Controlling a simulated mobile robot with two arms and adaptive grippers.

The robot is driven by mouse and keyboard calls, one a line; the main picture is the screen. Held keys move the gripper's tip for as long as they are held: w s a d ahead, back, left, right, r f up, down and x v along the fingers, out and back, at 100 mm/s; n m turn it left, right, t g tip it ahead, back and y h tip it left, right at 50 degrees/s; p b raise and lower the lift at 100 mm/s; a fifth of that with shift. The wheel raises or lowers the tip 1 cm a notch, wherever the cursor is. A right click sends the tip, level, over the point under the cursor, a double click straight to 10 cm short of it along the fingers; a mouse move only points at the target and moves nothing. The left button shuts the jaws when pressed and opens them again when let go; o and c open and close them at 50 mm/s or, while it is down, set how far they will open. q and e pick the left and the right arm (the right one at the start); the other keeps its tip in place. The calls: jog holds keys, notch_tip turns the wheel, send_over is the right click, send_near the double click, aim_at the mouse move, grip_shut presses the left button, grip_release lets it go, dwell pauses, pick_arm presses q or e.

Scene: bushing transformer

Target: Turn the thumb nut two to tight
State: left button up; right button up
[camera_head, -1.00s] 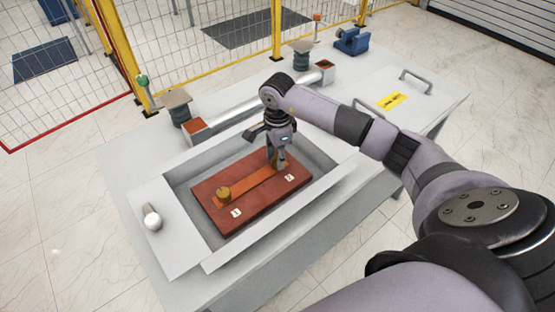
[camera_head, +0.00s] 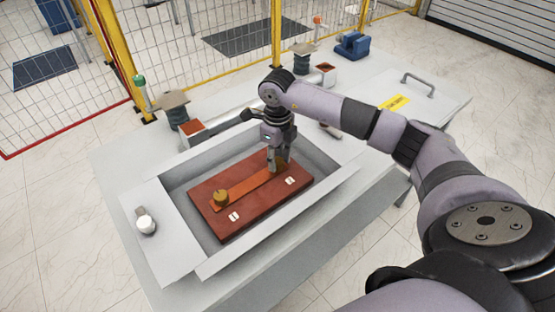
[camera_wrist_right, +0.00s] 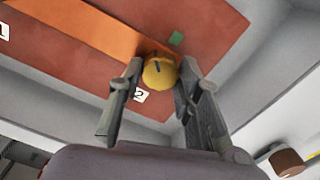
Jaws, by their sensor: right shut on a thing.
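Thumb nut two (camera_wrist_right: 159,72) is a brass-yellow knob beside the label "2" (camera_wrist_right: 141,95) in the right wrist view. My right gripper (camera_head: 279,164) points down over the right end of the orange bar, and its fingers are shut on the nut. In the head view the fingers mostly hide this nut. The other thumb nut (camera_head: 221,197) stands at the left end of the orange bar (camera_head: 245,187), near the label "1" (camera_head: 234,217). The bar lies on a red-brown board (camera_head: 250,211). My left gripper is not in view.
The board sits in a recessed grey tray (camera_head: 318,160) with raised walls around it. A white round knob (camera_head: 146,224) is on the left panel. Behind stand posts with square tops (camera_head: 174,100) and a blue object (camera_head: 352,45).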

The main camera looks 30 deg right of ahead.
aim_at(278, 161)
jog(key=m, duration=0.3)
jog(key=shift+m+b, duration=0.35)
jog(key=shift+m, duration=2.05)
jog(key=shift+r, duration=0.1)
jog(key=o, duration=1.1)
jog(key=shift+o, duration=0.2)
notch_tip(278, 161, up, 12)
